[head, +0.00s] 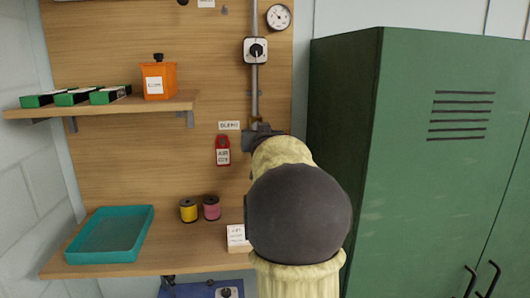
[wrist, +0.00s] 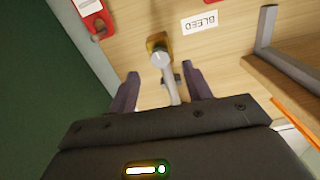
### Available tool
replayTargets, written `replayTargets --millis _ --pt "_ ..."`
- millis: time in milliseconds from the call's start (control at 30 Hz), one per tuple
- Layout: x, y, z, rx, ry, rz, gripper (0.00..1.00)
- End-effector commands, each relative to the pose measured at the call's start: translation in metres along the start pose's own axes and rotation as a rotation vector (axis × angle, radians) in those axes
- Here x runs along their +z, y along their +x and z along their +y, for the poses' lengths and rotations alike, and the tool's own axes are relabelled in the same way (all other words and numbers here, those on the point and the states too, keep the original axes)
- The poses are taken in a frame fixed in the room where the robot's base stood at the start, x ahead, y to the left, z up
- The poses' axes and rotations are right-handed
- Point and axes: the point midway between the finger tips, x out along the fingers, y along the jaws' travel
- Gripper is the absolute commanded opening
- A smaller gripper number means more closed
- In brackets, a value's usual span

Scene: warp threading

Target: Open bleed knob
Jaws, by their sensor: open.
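In the wrist view the bleed knob (wrist: 161,57) is a small grey round piece on a brass-coloured fitting, with a grey pipe running from it between my fingers. An upside-down BLEED label (wrist: 200,23) is on the board beside it. My gripper (wrist: 161,82) is open, one finger on each side of the pipe, with the knob just beyond the fingertips. I see no clear contact. In the head view my gripper (head: 258,133) is at the board, right of the BLEED label (head: 229,125); the knob is hidden there by my gripper and arm.
A red tag (head: 222,151) hangs below the label. A wooden shelf (head: 180,101) is to the left, a lower shelf (head: 165,262) below. A green locker (head: 400,180) stands close on the right.

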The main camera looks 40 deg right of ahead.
Motion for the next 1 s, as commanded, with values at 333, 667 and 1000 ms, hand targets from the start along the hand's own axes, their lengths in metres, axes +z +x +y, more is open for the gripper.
replayTargets --millis 333,667,1000 --pt "0.002 -0.059 0.001 0.001 0.001 0.002 0.49" --pt "0.002 -0.111 0.0 0.0 0.0 -0.001 0.49" --pt "0.002 -0.125 0.001 0.001 0.0 -0.003 0.49"
